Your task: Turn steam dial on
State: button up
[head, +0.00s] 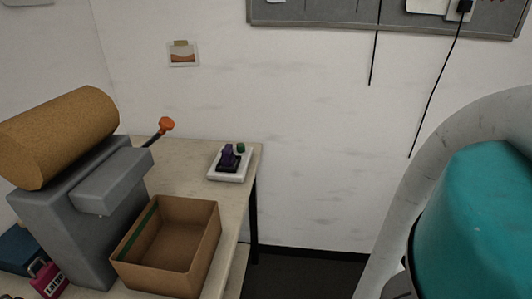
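A grey machine (75,215) stands at the left of the table, with a thick brown speckled cylinder (60,135) on top. A dark lever with an orange knob (166,125) sticks out at its upper right. I cannot tell which part is the steam dial. My gripper is not in view; parts of my arm fill the right side, apart from the table.
An open cardboard box (203,255) with a green stripe sits at the table's front. A pink padlock-like item (49,282) and a blue box (20,248) lie at lower left. The pale tabletop (185,185) is bare behind the cardboard box. Cables hang on the back wall.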

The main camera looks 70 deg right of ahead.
aim_at(241, 147)
jog(key=z, duration=1.2)
